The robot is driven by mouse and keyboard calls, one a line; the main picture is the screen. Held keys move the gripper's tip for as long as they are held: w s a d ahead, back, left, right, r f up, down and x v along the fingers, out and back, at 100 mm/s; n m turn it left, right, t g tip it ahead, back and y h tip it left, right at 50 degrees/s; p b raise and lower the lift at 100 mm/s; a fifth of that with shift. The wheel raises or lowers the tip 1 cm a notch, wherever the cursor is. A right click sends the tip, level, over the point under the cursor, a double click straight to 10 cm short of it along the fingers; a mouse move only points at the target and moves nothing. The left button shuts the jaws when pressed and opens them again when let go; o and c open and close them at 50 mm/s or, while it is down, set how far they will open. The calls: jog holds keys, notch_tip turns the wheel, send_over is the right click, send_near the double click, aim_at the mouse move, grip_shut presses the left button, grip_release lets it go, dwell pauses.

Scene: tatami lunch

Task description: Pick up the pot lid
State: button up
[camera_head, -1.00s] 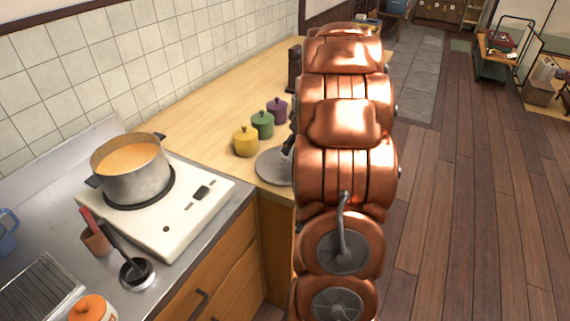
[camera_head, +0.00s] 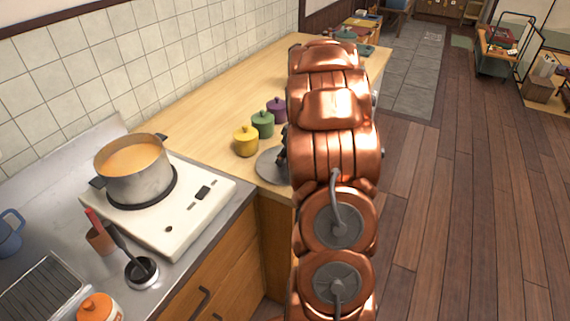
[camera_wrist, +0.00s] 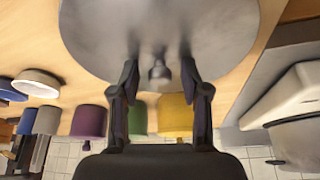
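The pot lid is a round grey metal disc lying on the wooden counter. In the head view the lid (camera_head: 268,166) is partly hidden behind my arm. In the wrist view the lid (camera_wrist: 100,35) fills the top middle, with its knob (camera_wrist: 159,72) facing my gripper. My gripper (camera_wrist: 160,72) is open, one finger on each side of the knob, with gaps visible between fingers and knob. In the head view my gripper is mostly hidden by the arm. The steel pot (camera_head: 138,177) of orange soup stands on the white stove.
Yellow (camera_head: 245,141), green (camera_head: 263,124) and purple (camera_head: 277,109) jars stand close behind the lid. The white stove (camera_head: 190,215) is to the left. A ladle (camera_head: 141,271) and an orange-lidded jar (camera_head: 96,308) are nearer. Wooden floor lies open at right.

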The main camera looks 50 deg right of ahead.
grip_shut()
jog(key=shift+r, duration=0.15)
dwell(0.4)
